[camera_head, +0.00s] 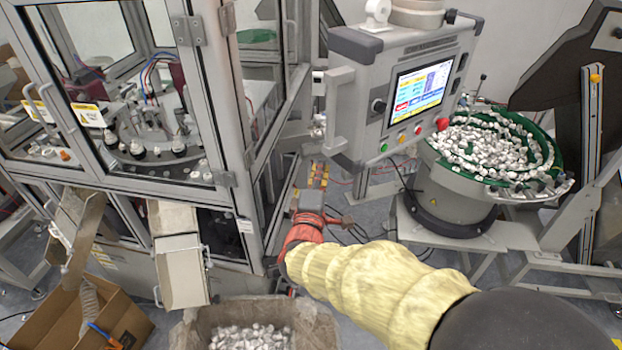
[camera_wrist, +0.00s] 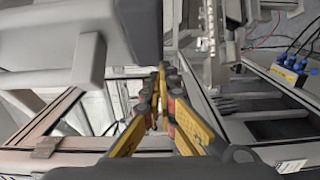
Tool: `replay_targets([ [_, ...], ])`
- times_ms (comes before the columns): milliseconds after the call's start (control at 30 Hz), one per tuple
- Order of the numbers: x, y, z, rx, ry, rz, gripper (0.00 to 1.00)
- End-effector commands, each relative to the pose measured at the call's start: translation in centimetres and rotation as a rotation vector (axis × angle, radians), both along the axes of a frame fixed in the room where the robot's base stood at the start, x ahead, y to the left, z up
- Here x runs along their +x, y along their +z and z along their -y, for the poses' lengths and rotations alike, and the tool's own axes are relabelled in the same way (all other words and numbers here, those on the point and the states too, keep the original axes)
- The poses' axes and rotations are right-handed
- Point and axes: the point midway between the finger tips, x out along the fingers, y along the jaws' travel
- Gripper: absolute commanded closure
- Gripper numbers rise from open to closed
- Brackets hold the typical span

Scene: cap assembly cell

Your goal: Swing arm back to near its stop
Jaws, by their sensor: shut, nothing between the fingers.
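The grey control panel (camera_head: 345,50), with a lit screen and colored buttons, hangs at upper middle from a round grey mount (camera_head: 417,14) at the picture's top edge. The rest of its swing arm is out of view. A grey handle (camera_head: 335,110) is on the panel's left side. My gripper (camera_head: 318,170) is below and left of the panel, beside the machine's corner post. In the wrist view, its yellow fingers (camera_wrist: 160,85) are together and empty. A grey box with a handle, seemingly the panel (camera_wrist: 75,30), fills the upper left there. I see no contact with the handle.
The glazed machine frame (camera_head: 215,90) stands close on the left. A bowl feeder (camera_head: 450,185) full of white caps is on the right. A bin (camera_head: 315,325) of white parts, a metal chute (camera_head: 182,275) and a cardboard box (camera_head: 125,320) are below.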

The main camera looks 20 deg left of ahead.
Motion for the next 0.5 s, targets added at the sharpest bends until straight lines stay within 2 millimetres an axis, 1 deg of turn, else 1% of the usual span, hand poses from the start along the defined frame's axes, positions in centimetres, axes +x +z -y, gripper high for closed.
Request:
replay_targets([
  [100,0.84,0.05,0.60,0.000,-0.001,0.000,1.00],
  [200,1.11,0.06,0.76,0.000,0.000,0.000,1.00],
  [500,1.17,0.04,0.79,0.001,0.001,0.000,1.00],
])
